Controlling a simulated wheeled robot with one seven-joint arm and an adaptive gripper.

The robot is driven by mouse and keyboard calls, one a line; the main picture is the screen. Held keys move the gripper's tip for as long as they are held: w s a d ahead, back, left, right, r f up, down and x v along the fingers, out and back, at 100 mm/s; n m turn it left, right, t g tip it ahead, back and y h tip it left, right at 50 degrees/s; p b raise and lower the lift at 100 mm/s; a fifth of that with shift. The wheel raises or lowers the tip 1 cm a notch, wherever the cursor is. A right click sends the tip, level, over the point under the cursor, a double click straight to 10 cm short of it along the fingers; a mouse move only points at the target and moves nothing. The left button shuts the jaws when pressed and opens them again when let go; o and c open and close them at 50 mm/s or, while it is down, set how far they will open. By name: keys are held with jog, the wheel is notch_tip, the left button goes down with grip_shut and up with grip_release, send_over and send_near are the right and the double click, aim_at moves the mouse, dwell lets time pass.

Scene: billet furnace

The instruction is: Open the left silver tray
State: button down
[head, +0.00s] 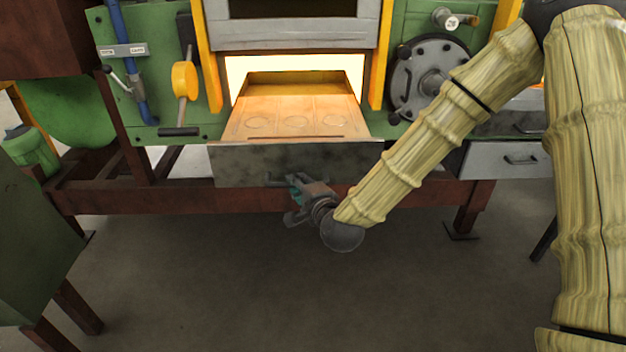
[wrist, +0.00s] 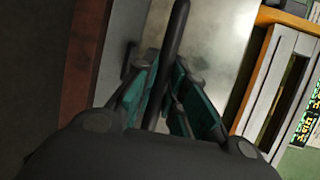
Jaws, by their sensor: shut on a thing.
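The left silver tray (head: 235,165) has a wide, worn grey front panel with a dark bar handle (head: 275,181) low on it. It stands out from the furnace, and its orange-lit top with round marks shows between the panel and the glowing opening. My gripper (head: 296,184) is at the handle, below the middle of the panel. In the wrist view, the dark handle bar (wrist: 178,30) runs between the teal finger pads of my gripper (wrist: 170,85), which is shut on it. The silver panel (wrist: 222,35) is behind the bar. Part of the handle is hidden by the gripper.
A second silver drawer (head: 490,160) with a handle is at the right, partly behind my arm. A brown frame beam (head: 130,200) runs below the trays. A green cabinet (head: 35,220) stands at the left. The floor (head: 230,290) in front is clear.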

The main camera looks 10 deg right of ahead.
jog(key=c, duration=1.5)
grip_release()
jog(key=shift+o, duration=0.2)
jog(key=shift+s, duration=0.1)
jog(key=v, duration=0.7)
jog(key=shift+s, duration=0.15)
jog(key=shift+d, duration=0.15)
